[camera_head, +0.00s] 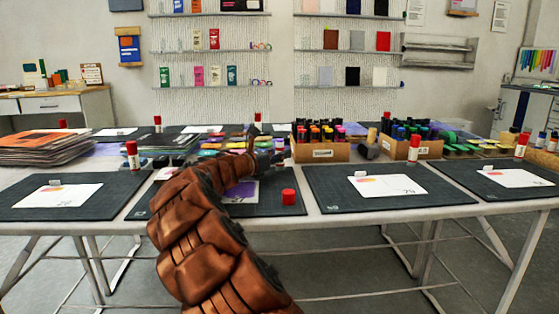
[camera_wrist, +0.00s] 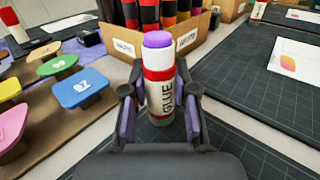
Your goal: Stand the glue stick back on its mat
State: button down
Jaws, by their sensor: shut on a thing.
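The glue stick (camera_wrist: 160,98) is white with a red band, the word GLUE and a bare purple top. It stands upright between the fingers of my gripper (camera_wrist: 160,110), which is shut on it. Its lower end is over a dark gridded mat (camera_wrist: 145,135); I cannot tell whether it touches. In the head view my gripper (camera_head: 267,158) is above the back part of the middle mat (camera_head: 262,209), and my arm hides part of that mat. A red cap (camera_head: 288,197) sits on this mat at its front right.
A cardboard box (camera_head: 322,152) of markers stands just behind the glue stick. Coloured stamps (camera_wrist: 80,88) lie to the left in the wrist view. Another mat (camera_head: 330,200) with a card is to the right. A capped glue stick (camera_head: 132,155) stands at the left.

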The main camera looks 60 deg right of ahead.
jog(key=shift+f, duration=0.2)
jog(key=shift+f, duration=0.65)
jog(key=c, duration=0.9)
grip_release()
jog(key=shift+s+f, duration=0.1)
jog(key=shift+f, duration=0.1)
jog(key=shift+r, duration=0.35)
jog(key=shift+a+r, duration=0.2)
jog(key=shift+r, duration=0.1)
jog(key=a+p, duration=0.1)
jog(key=a, duration=0.2)
jog(key=w+a+p, duration=0.1)
jog(key=a, duration=0.2)
jog(key=w+a+r+p, duration=0.1)
jog(key=a+p, duration=0.1)
jog(key=a, duration=0.2)
jog(key=shift+w+a+f, duration=0.15)
jog(key=shift+w+a, duration=0.05)
jog(key=shift+a, duration=0.55)
